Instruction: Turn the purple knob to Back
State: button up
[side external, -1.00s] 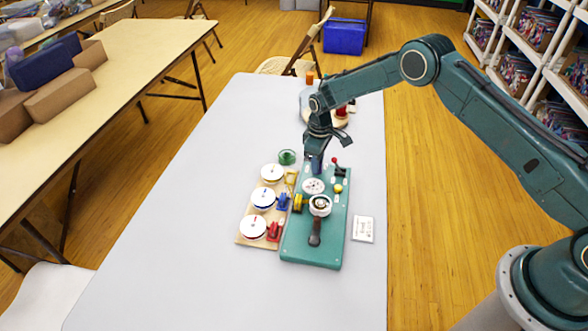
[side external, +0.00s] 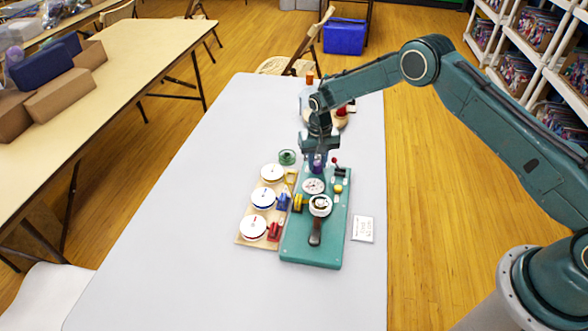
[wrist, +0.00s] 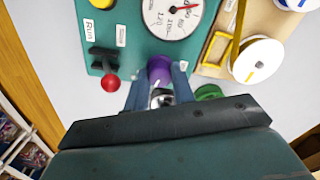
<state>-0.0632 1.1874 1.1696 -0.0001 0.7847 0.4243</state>
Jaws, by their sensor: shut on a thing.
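The purple knob (side external: 318,164) stands at the far end of the green panel (side external: 302,250), past the round white dial (side external: 314,186). In the wrist view the knob (wrist: 160,68) sits between the two blue fingers of my gripper (wrist: 160,92). My gripper (side external: 317,168) points down over the knob and is shut on it. A silvery part shows below the knob between the fingers. I cannot make out a Back label or where the knob points.
A red-balled lever (wrist: 111,82) stands close beside my gripper. A yellow knob (side external: 338,188) and a dark-handled part (side external: 316,232) are on the panel. A wooden board (side external: 243,237) with white spools lies to the left, and a green ring (side external: 287,157) near its far end. The table's left side is clear.

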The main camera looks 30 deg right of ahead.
jog(key=shift+m, duration=0.8)
jog(key=o, duration=1)
jog(key=shift+n, duration=0.3)
